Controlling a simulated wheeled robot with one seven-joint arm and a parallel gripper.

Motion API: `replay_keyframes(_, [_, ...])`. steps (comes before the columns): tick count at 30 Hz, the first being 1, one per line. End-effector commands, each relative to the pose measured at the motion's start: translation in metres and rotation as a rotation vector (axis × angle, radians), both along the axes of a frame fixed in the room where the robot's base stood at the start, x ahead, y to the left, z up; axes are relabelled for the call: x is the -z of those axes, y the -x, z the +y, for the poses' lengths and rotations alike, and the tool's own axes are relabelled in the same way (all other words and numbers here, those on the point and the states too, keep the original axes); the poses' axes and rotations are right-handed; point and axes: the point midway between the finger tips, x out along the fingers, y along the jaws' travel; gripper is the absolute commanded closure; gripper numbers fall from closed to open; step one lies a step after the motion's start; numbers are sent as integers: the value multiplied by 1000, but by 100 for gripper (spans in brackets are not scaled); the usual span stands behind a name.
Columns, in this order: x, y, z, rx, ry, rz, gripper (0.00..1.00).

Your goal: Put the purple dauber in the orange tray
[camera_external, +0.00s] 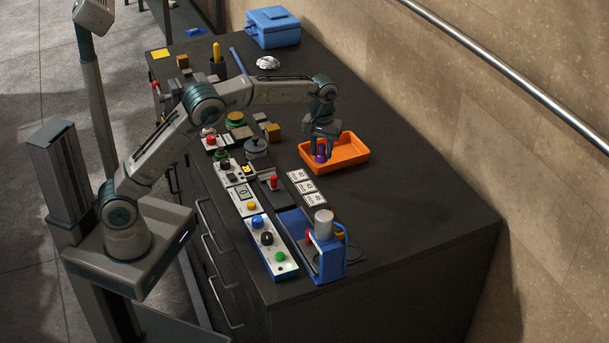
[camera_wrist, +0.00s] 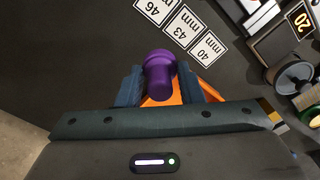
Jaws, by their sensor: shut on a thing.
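The purple dauber (camera_wrist: 158,75) is between the two fingers of my gripper (camera_wrist: 165,88) in the wrist view, and the fingers are shut on it. In the external view my gripper (camera_external: 321,150) points down at the left part of the orange tray (camera_external: 352,155), with the purple dauber (camera_external: 320,157) showing at its fingertips. The orange tray (camera_wrist: 195,89) also shows in the wrist view, behind the dauber and the fingers. I cannot tell whether the dauber touches the tray floor.
White number cards (camera_external: 307,187) lie in front of the tray. Control boxes (camera_external: 272,247), a blue press (camera_external: 325,250) and a dark round-knobbed weight (camera_external: 256,149) stand nearby. A blue toolbox (camera_external: 273,28) is at the back. The counter right of the tray is clear, up to the wall.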

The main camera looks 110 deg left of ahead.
Motion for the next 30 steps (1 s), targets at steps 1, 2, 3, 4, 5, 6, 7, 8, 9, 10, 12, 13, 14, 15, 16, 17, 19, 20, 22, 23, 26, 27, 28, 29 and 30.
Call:
replay_keyframes(1, [3,4,9,-5,1,2,88])
replay_keyframes(2, [7,6,14,-6,2,3,88])
replay_keyframes(3, [11,10,22,-6,3,3,88])
replay_keyframes(4, [15,11,28,-6,2,3,88])
replay_keyframes(5, [19,14,35,-7,3,4,88])
replay_keyframes(6, [25,17,44,-6,2,4,88])
replay_keyframes(7, [29,19,51,-6,1,3,88])
replay_keyframes(8, [33,21,57,-7,2,3,88])
replay_keyframes(9, [38,24,66,-6,2,2,88])
replay_keyframes(10, [42,26,72,-6,2,3,88])
replay_keyframes(12, [50,29,84,-5,2,2,88])
replay_keyframes(13, [53,31,89,-5,2,1,88])
replay_keyframes(14, [56,32,92,-4,2,1,88])
replay_keyframes(15, [58,33,96,-3,1,1,88])
replay_keyframes(16, [61,34,99,-3,1,1,88])
replay_keyframes(17, [62,34,101,-3,1,1,88])
replay_keyframes(19, [65,36,105,-3,0,0,88])
replay_keyframes(20, [66,36,106,-3,0,0,88])
replay_keyframes(22, [72,36,106,-3,2,2,88])
replay_keyframes(23, [76,36,106,-3,2,2,88])
replay_keyframes(26, [91,37,106,-3,3,3,88])
replay_keyframes(27, [97,36,106,-3,3,3,88])
replay_keyframes(28, [100,36,106,-3,2,2,88])
replay_keyframes(29, [102,36,106,-3,1,2,88])
replay_keyframes(30, [105,36,106,-3,1,1,88])
